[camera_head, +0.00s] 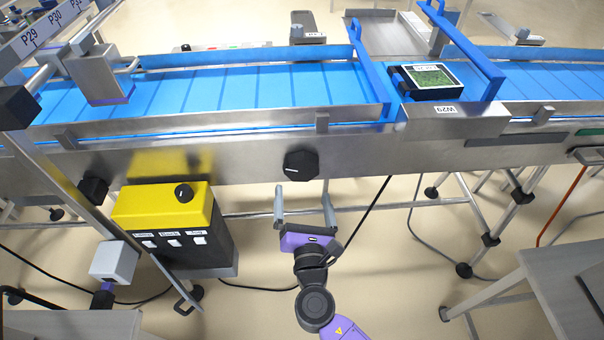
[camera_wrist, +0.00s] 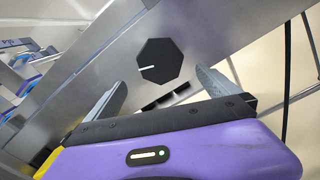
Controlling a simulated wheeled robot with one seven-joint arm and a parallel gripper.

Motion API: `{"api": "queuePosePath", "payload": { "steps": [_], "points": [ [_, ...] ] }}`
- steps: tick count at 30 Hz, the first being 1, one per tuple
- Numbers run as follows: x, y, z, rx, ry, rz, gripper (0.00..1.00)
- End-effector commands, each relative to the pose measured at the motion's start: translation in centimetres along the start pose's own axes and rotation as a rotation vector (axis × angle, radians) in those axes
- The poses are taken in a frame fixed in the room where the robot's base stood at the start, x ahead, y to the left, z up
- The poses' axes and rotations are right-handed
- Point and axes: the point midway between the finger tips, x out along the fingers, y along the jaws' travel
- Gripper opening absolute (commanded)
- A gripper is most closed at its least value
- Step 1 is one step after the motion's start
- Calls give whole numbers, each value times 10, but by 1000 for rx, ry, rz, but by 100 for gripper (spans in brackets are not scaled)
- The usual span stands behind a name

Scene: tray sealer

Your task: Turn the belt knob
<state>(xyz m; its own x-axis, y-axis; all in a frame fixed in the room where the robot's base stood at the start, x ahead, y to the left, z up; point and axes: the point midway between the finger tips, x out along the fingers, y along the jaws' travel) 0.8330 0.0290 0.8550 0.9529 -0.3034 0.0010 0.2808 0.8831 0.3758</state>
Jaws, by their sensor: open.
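The belt knob (camera_head: 300,165) is a black, many-sided knob with a white pointer line. It sits on the steel front side of the conveyor, near the middle of the head view. In the wrist view the knob (camera_wrist: 160,61) shows whole, with its white line pointing to the lower left. My gripper (camera_head: 304,194) is open and empty, just below the knob in the head view. In the wrist view its two fingers (camera_wrist: 165,85) stand apart on either side of the knob's lower part in the picture. I see no contact with the knob.
A yellow and black control box (camera_head: 160,205) with a black dial and several white switches hangs left of my gripper. A blue conveyor belt (camera_head: 250,87) runs above, with a black tray (camera_head: 430,80) on it. A black cable (camera_head: 375,208) hangs to the right.

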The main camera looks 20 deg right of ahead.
Motion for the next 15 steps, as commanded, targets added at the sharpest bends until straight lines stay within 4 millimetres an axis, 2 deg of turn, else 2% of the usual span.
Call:
{"api": "queuePosePath", "payload": {
  "steps": [5,15],
  "points": [
    [8,-2,2,-40,-5,-9,100],
    [58,-1,2,-37,-3,-8,100]
  ]
}}
